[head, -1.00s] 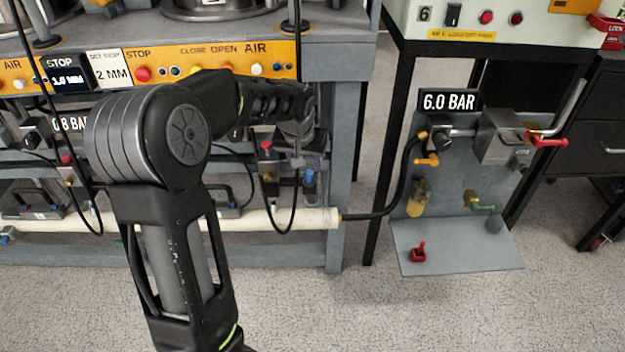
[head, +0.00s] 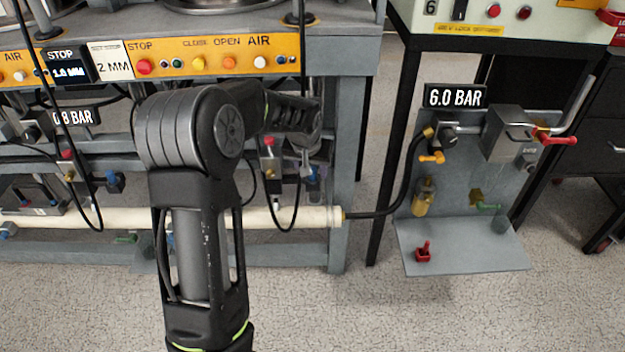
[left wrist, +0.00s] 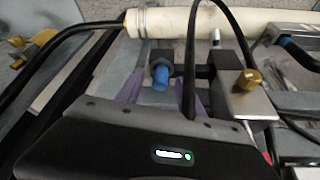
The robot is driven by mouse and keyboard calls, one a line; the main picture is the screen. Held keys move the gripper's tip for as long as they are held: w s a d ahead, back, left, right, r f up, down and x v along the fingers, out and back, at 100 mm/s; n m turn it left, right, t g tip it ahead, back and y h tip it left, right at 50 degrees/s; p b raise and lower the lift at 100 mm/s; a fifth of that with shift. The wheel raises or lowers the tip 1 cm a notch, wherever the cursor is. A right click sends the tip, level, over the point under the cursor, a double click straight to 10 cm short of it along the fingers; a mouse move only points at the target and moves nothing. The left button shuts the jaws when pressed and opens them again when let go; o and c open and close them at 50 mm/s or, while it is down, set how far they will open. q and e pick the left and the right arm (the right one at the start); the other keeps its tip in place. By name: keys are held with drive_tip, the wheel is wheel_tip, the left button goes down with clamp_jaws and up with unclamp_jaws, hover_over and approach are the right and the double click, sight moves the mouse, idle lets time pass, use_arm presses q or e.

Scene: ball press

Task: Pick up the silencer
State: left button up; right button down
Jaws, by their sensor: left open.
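A small blue cylindrical part (left wrist: 160,78) with a dark collar, which looks like the silencer, shows in the left wrist view on a dark fitting below the white pipe. In the head view a bit of blue (head: 313,173) shows by the rack's right post, partly hidden by my gripper. My left gripper (head: 306,160) is open there, close to the blue part. My right gripper is not in view.
The white pipe (head: 275,216) runs along the rack, with a black hose (head: 375,213) at its end. A valve block with a brass knob (left wrist: 247,79) stands right of the blue part. A grey panel with a shelf (head: 460,250) stands at the right.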

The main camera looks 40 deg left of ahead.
use_arm(q)
drive_tip(key=shift+w+f, duration=0.1)
drive_tip(key=shift+f, duration=0.2)
idle(0.4)
clamp_jaws()
drive_tip(key=shift+r, duration=0.1)
